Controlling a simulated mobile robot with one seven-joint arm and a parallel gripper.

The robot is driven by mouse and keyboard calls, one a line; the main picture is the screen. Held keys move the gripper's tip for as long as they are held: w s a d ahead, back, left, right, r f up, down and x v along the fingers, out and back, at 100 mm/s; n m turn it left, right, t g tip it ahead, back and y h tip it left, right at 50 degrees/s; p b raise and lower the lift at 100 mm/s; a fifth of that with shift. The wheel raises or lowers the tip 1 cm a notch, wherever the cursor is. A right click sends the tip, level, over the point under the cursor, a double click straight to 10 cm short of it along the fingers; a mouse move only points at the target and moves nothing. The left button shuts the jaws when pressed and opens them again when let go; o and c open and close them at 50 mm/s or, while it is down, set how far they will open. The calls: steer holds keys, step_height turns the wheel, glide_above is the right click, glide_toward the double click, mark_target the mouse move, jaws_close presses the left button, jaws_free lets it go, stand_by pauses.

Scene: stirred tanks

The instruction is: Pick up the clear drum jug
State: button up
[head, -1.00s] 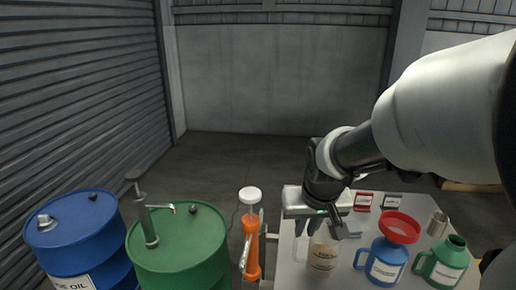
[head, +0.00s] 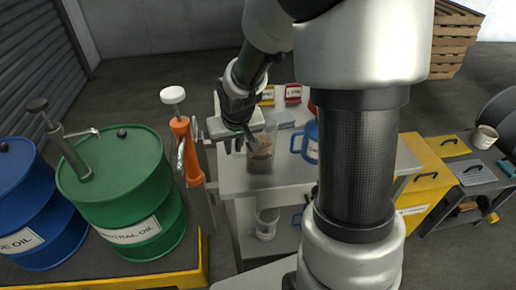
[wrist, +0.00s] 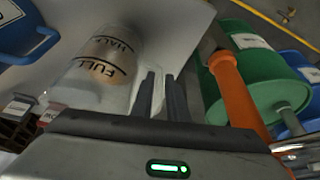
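My gripper (head: 246,140) is at the jug's left side in the head view. In the wrist view the fingers of my gripper (wrist: 161,78) are close together, with a pale, see-through strip, seemingly the handle, between them. The jug appears to rest on the table.
A blue jug (head: 310,142) stands right of the clear one, partly behind my arm. Another clear vessel (head: 267,224) is on the lower shelf. An orange pump (head: 186,150) and a green drum (head: 120,190) stand close on the left. A blue drum (head: 35,215) is farther left.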

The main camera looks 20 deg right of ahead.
steer(key=shift+w+f, duration=0.25)
steer(key=shift+f, duration=0.25)
jaws_close()
steer(key=shift+r, duration=0.1)
stand_by(1.2)
